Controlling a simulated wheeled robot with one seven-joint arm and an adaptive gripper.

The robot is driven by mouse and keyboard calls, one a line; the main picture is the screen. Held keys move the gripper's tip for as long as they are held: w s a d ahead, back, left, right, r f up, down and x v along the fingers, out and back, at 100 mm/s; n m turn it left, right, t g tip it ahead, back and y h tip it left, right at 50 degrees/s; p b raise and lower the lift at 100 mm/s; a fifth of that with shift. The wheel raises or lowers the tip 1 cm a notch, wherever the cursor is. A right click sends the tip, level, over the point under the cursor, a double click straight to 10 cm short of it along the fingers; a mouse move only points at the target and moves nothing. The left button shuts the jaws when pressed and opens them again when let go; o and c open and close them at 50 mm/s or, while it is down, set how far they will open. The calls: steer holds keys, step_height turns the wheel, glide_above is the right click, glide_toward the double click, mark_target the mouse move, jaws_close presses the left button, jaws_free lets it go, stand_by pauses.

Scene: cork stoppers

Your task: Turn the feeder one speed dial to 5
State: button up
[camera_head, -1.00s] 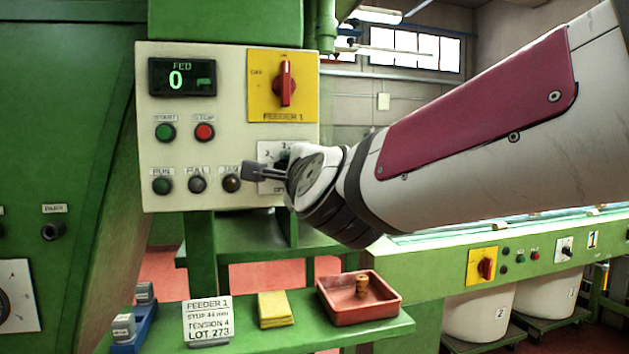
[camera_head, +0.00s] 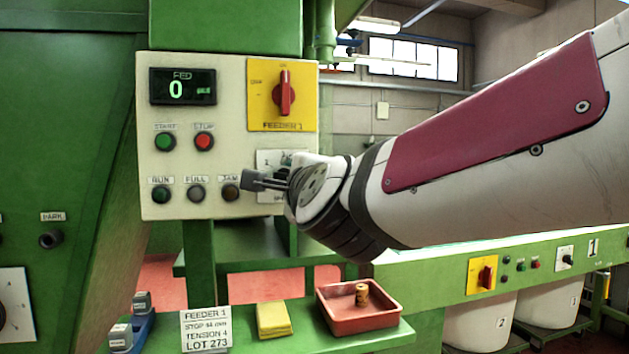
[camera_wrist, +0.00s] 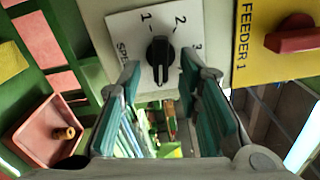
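The feeder one speed dial (camera_wrist: 160,52) is a black knob on a white plate (camera_wrist: 120,24) with numbers 1, 2 and 3 visible, seen turned in the wrist view. Its pointer seems to lie between 1 and 2, but the exact setting is unclear. My gripper (camera_wrist: 160,88) is open and empty, with one finger to each side of the knob in that view. I cannot tell whether either finger touches it. In the head view my gripper (camera_head: 262,181) is in front of the panel and hides most of the dial; part of its plate (camera_head: 265,158) shows.
The panel (camera_head: 228,150) also has a red FEEDER 1 switch (camera_head: 285,93) on a yellow plate, a display (camera_head: 183,86) reading 0, a green START button (camera_head: 165,142) and a red STOP button (camera_head: 204,142). A red tray (camera_head: 340,322) with a cork stands on the shelf below.

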steer(key=v, duration=1.1)
steer(key=s+d+f+n+g, duration=0.3)
steer(key=s+f+n+g, duration=0.15)
steer(key=f, duration=0.35)
steer(key=s+d+f+n+g, duration=0.35)
steer(key=f+n, duration=0.25)
steer(key=f, duration=0.2)
steer(key=s+d+f+n+g+h, duration=0.25)
steer(key=s+d+f+g, duration=0.25)
steer(key=s+d, duration=0.3)
steer(key=s+d+f+n+g+h, duration=0.2)
steer(key=s+d+f+n+g, duration=0.3)
steer(key=s, duration=0.6)
step_height(320, 180, up, 29)
steer(key=d+m+t+p, duration=0.1)
steer(key=t+p, duration=0.3)
steer(key=p, duration=2.4)
steer(key=shift+t, duration=0.4)
